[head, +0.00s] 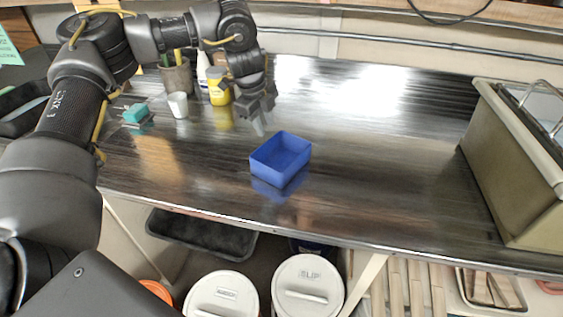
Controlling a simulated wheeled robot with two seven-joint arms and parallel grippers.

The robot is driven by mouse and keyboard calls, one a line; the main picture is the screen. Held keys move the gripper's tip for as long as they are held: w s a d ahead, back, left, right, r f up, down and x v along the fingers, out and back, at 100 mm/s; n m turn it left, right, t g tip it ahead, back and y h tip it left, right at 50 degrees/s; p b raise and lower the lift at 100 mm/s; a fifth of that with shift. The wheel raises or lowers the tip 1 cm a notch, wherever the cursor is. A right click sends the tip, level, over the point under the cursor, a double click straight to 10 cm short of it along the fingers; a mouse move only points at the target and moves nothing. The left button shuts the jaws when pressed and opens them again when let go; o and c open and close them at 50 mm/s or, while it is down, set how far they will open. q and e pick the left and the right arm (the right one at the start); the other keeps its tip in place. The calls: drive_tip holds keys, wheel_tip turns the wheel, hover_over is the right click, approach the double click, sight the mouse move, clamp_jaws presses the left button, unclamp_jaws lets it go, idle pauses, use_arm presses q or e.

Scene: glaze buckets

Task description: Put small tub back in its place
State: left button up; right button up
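A small blue square tub (281,157) stands upright on the dark, shiny table, near the front edge and about mid-picture. It looks empty. My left gripper (262,121) points down just behind and to the left of the tub, above the table. Its fingers look apart with nothing between them, and they do not appear to touch the tub. My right gripper is not in view.
A yellow jar (218,86), a white cup (178,105), a brush pot (177,77) and a teal block (136,113) stand at the back left. A large beige bin (510,165) stands at right. Lidded buckets (307,288) sit below. The table's right middle is clear.

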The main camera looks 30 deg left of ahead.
sight(264, 165)
use_arm(q)
drive_tip(key=s+f+g, duration=0.1)
drive_tip(key=f, duration=0.2)
drive_tip(key=s+d+f+g+p, duration=0.1)
drive_tip(key=f, duration=0.3)
drive_tip(key=s+f+h, duration=0.1)
drive_tip(key=s+f, duration=0.1)
drive_tip(key=f, duration=0.1)
drive_tip(key=shift+d+f+g, duration=0.35)
drive_tip(key=shift+d+g, duration=0.05)
drive_tip(key=shift+d+f+p, duration=0.1)
drive_tip(key=shift+f+p, duration=0.2)
drive_tip(key=shift+f, duration=0.15)
clamp_jaws()
